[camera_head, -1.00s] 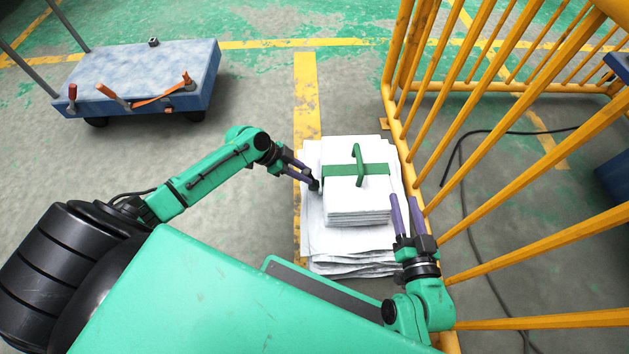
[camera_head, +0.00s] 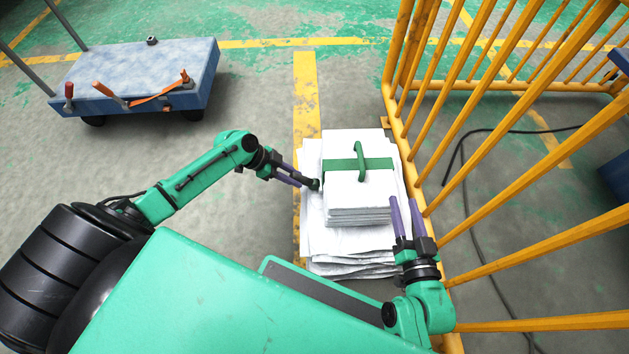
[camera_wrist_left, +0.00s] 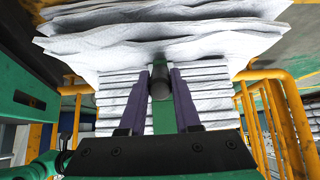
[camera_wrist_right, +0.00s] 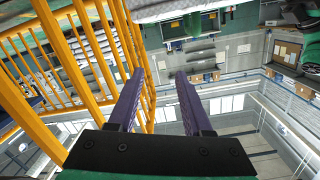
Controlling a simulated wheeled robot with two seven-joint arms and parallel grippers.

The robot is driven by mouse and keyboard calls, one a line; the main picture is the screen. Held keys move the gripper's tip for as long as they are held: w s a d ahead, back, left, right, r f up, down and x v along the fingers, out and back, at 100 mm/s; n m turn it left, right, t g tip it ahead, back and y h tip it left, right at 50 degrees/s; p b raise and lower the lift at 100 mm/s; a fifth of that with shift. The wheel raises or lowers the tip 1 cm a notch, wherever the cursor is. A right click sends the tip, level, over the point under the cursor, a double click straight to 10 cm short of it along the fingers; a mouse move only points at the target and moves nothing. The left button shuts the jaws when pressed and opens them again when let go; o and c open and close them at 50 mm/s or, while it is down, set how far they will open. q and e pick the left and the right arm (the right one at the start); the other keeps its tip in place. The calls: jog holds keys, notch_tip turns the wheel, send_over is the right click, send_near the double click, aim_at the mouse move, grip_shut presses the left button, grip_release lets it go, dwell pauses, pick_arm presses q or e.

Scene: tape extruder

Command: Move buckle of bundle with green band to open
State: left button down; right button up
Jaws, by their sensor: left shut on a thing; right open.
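The bundle (camera_head: 357,195) is a stack of white sheets with a green band (camera_head: 343,165) and a green handle (camera_head: 361,160) on top. The buckle (camera_head: 316,185) is a dark knob at the bundle's left side, and it also shows as a dark cylinder on the green strap in the left wrist view (camera_wrist_left: 160,82). My left gripper (camera_head: 306,183) reaches in from the left and is shut on the buckle, its purple fingers on either side. My right gripper (camera_head: 407,222) is open and empty, beside the bundle's lower right, near the railing; its fingers stand apart in the right wrist view (camera_wrist_right: 157,90).
The bundle rests on a wider stack of white sheets (camera_head: 313,235) on the floor. A yellow railing (camera_head: 400,120) stands close on the right. A blue cart (camera_head: 140,75) with orange-handled parts stands at the upper left. The floor between cart and stack is clear.

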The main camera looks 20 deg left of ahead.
pick_arm(q)
jog(key=shift+s+a+f, duration=0.1)
jog(key=shift+a+f, duration=0.05)
jog(key=shift+f, duration=0.05)
jog(key=shift+s+a+f+b, duration=0.1)
jog(key=shift+a+f+b, duration=0.1)
jog(key=shift+f+b, duration=0.25)
jog(key=shift+s+a+f+b, duration=0.15)
jog(key=shift+f+b, duration=0.2)
jog(key=shift+f, duration=0.2)
jog(key=c, duration=0.5)
grip_release()
jog(key=shift+w+r, duration=0.1)
jog(key=shift+r, duration=0.05)
jog(key=shift+c, duration=0.2)
jog(key=shift+r, duration=0.15)
jog(key=p+v, duration=0.5)
jog(key=v, duration=0.2)
jog(key=shift+p, duration=0.3)
